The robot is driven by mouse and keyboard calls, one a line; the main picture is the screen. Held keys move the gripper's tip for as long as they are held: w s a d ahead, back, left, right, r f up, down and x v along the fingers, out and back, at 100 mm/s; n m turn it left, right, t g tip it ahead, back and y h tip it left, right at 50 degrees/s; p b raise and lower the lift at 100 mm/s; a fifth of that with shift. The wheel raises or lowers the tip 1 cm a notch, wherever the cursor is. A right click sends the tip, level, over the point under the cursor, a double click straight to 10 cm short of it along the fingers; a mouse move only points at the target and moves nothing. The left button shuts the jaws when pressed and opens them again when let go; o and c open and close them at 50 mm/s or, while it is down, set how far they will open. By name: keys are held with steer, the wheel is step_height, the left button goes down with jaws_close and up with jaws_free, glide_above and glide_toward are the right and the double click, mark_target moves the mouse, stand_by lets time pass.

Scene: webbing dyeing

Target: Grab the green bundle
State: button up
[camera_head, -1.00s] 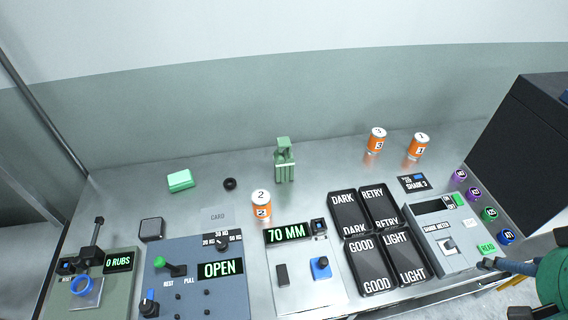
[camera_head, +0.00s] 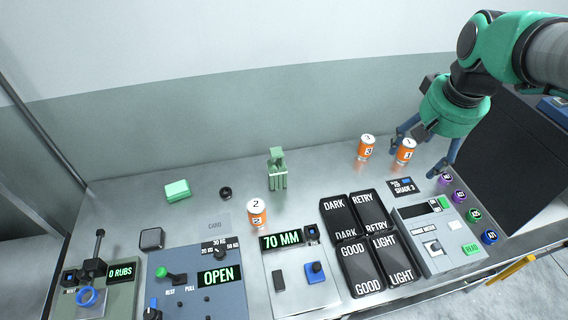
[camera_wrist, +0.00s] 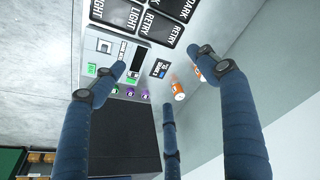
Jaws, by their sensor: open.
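The green bundle (camera_head: 277,170) stands upright near the back middle of the metal table, with a pale band around it. My gripper (camera_head: 424,146) is at the right of the table, above and around the orange can numbered 1 (camera_head: 405,151), well to the right of the bundle. Its blue fingers are spread and hold nothing; they also show in the wrist view (camera_wrist: 165,85). The bundle does not show in the wrist view.
An orange can numbered 3 (camera_head: 366,147) stands left of my gripper, and can 2 (camera_head: 257,213) stands in front of the bundle. A green block (camera_head: 177,190) and black ring (camera_head: 225,193) lie left. Black trays (camera_head: 366,245) and panels line the front. A dark box (camera_head: 514,165) is at right.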

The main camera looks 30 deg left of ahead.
steer(key=w+a+f+n+g+p, duration=0.15)
steer(key=w+a, duration=0.35)
steer(key=a, duration=0.6)
steer(key=n+g+h+p, duration=0.1)
steer(key=n+p, duration=0.2)
steer(key=p, duration=0.2)
glide_above(277, 164)
step_height(277, 164, down, 15)
steer(key=shift+s+a+f, duration=0.1)
steer(key=shift+a+f, duration=0.1)
steer(key=shift+f, duration=0.05)
steer(key=shift+f+b, duration=0.5)
steer(key=shift+f, duration=3.8)
steer(key=shift+d+f+b, duration=0.1)
steer(key=shift+f+b, duration=0.25)
steer(key=shift+f, duration=2.2)
